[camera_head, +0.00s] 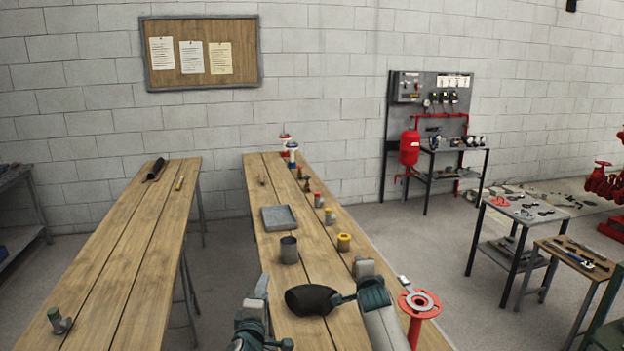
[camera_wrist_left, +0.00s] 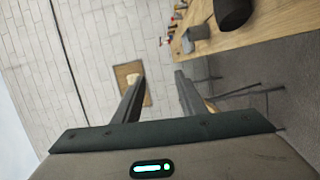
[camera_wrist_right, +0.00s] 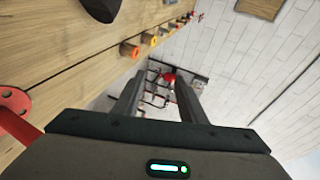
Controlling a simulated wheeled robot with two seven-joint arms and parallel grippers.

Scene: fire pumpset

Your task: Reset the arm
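My left gripper (camera_head: 262,284) points forward, low over the near part of the middle wooden table (camera_head: 300,205). In the left wrist view its two fingers (camera_wrist_left: 160,78) stand apart with nothing between them. My right gripper (camera_head: 364,268) points forward by the table's right edge. In the right wrist view its fingers (camera_wrist_right: 160,79) are also apart and empty. A black rounded object (camera_head: 310,299) lies between the two grippers in the head view; it also shows in the left wrist view (camera_wrist_left: 234,13) and the right wrist view (camera_wrist_right: 100,8).
Another wooden table (camera_head: 130,250) is at the left. Floor shows between tables.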

